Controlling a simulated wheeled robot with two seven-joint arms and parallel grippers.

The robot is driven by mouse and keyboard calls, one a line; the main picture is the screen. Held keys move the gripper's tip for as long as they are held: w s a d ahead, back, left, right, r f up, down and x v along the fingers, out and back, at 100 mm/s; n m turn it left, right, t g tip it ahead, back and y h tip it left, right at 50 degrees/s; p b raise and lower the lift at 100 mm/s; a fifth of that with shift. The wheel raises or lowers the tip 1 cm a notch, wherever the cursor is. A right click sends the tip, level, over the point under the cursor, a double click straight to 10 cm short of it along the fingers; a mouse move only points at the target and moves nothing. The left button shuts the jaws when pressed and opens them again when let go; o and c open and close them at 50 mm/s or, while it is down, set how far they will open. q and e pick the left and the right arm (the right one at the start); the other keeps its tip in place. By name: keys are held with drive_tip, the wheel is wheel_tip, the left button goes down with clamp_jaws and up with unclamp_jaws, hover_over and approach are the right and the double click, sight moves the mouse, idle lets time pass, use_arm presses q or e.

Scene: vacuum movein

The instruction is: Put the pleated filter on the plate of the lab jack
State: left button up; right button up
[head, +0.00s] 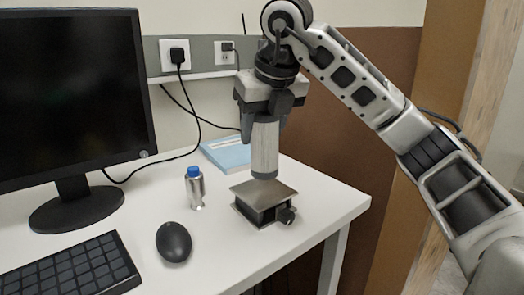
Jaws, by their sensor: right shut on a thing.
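The pleated filter (264,150) is a grey upright cylinder with a darker lower end. My right gripper (263,128) is shut on its upper part, pointing down. The filter's lower end is right over the back part of the plate (270,190) of the lab jack; I cannot tell whether it touches. The lab jack (262,214) stands low on the white table, with a dark knob at its right front. My left gripper is not in view.
A metal bottle with a blue cap (195,187) stands left of the jack. A black mouse (173,241), a keyboard (70,270) and a monitor (75,100) are further left. A light blue book (226,153) lies behind. The table's (320,205) right edge is close to the jack.

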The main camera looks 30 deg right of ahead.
sight(262, 144)
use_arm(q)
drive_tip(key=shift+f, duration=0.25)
use_arm(e)
drive_tip(key=shift+w+d+f, duration=0.1)
drive_tip(key=shift+w+f, duration=0.05)
drive_tip(key=shift+f, duration=0.8)
drive_tip(key=shift+w+d+f, duration=0.1)
drive_tip(key=shift+w+f, duration=0.05)
drive_tip(key=shift+f, duration=0.8)
drive_tip(key=shift+a, duration=0.1)
drive_tip(key=shift+f+b, duration=0.15)
drive_tip(key=shift+b, duration=0.2)
drive_tip(key=o, duration=1.1)
drive_tip(key=shift+c, duration=0.2)
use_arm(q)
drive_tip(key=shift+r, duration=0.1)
use_arm(e)
drive_tip(key=shift+r, duration=0.4)
use_arm(q)
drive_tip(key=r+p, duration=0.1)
drive_tip(key=p, duration=0.2)
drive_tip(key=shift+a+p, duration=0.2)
drive_tip(key=shift+p, duration=0.15)
use_arm(e)
drive_tip(key=v, duration=1.1)
drive_tip(key=shift+s+r, duration=0.15)
drive_tip(key=shift+r, duration=0.1)
